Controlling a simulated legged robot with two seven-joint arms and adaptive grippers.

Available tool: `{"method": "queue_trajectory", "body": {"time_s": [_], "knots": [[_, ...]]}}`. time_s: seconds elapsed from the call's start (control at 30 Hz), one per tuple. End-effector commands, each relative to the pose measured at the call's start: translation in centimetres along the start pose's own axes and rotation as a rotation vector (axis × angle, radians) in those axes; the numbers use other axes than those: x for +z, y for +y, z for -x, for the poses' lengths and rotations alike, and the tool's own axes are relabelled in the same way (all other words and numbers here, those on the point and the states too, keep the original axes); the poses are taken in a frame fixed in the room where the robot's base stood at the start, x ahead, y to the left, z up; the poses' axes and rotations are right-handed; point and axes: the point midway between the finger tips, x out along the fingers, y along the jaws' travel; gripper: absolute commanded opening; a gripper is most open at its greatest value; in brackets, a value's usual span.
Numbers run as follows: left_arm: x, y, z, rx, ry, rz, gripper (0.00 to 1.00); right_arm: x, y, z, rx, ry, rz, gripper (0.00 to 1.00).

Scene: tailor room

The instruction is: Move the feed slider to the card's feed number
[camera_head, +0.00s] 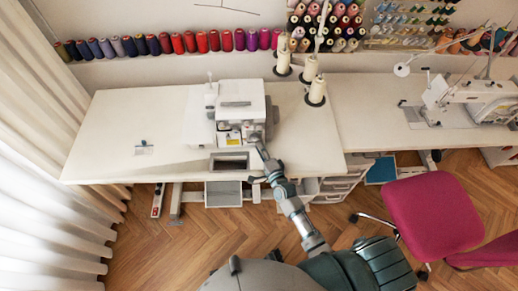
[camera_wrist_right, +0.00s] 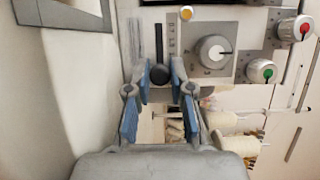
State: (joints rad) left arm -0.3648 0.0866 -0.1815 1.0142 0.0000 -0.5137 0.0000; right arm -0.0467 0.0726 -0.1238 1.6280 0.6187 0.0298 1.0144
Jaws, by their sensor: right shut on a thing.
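The sewing machine (camera_head: 240,102), white and boxy, stands on the white table. In the right wrist view, the dark feed slider (camera_wrist_right: 159,74) sits at the lower end of a vertical black slot (camera_wrist_right: 158,42), with a scale of small marks (camera_wrist_right: 172,40) to its right, too small to read. My right gripper (camera_wrist_right: 160,76) is shut on the slider knob, its blue-padded fingertips on either side. In the head view my right gripper (camera_head: 261,147) reaches the machine's front right side. A small pale card-like piece (camera_head: 143,150) lies on the table at left; its writing is unreadable. My left gripper is out of view.
Right of the slider are a grey dial (camera_wrist_right: 214,52), a red-capped knob (camera_wrist_right: 305,28) and a green-capped knob (camera_wrist_right: 262,71). Thread cones (camera_head: 316,92) stand behind the machine. A magenta chair (camera_head: 432,215) is at right. The table's left part is mostly clear.

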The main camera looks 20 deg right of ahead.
Motion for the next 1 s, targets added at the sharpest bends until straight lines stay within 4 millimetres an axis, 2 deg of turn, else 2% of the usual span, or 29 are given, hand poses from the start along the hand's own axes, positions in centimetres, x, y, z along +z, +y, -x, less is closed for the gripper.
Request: {"method": "queue_trajectory", "body": {"time_s": [0.07, 0.33, 0.43, 0.57, 0.8, 1.0], "knots": [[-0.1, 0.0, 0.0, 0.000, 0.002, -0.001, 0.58, 0.1, 0.4, 0.1, 0.009, -0.002, -0.002, 0.32], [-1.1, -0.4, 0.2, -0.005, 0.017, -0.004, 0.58, 0.1, 0.3, 0.1, 0.005, -0.001, -0.001, 0.32], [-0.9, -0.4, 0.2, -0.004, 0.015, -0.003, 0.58, 0.1, 0.3, 0.8, 0.006, -0.001, -0.001, 0.32], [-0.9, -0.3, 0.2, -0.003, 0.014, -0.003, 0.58, 0.1, 0.3, 3.0, 0.007, -0.001, -0.001, 0.32], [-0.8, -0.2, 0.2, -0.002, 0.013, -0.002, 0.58, 0.0, 0.5, 8.4, 0.010, -0.002, -0.001, 0.32], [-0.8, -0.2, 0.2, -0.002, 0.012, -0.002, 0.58, 0.0, 0.5, 11.3, 0.010, -0.002, 0.000, 0.32]]}}
